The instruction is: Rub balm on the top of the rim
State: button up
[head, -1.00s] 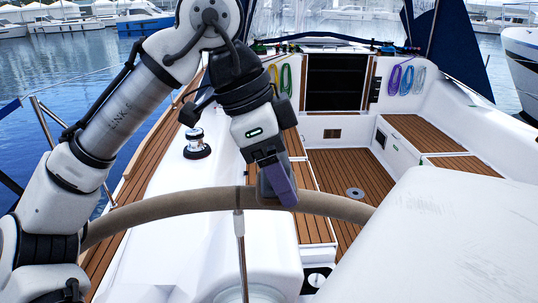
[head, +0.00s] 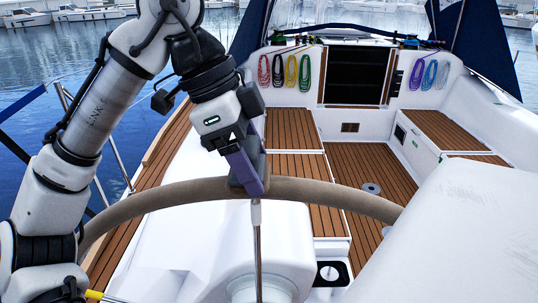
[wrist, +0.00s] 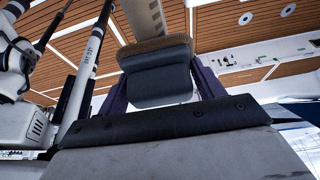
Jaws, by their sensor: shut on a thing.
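The brown-covered wheel rim (head: 325,195) arches across the head view, its top in the middle above a metal spoke (head: 257,240). My gripper (head: 248,178) points down at the top of the rim, just left of the spoke's line. Its purple fingers are shut on a dark grey applicator block (wrist: 160,85), which has a brown, rough-looking edge at its far end. In the head view the block and fingers overlap the rim and seem to touch it; the contact face is hidden. No balm can be made out on the rim.
A white pedestal (head: 240,285) stands under the wheel, and a large white surface (head: 450,240) fills the lower right. Beyond lie the teak cockpit floor (head: 370,165), benches and coloured rope coils (head: 290,70). The space above the rim's right side is clear.

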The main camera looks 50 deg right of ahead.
aim_at(219, 180)
jog(key=shift+w+a+f, duration=0.15)
jog(key=shift+w+a, duration=1.45)
jog(key=shift+w, duration=0.15)
jog(key=shift+r, duration=3.05)
jog(key=shift+r, duration=1.5)
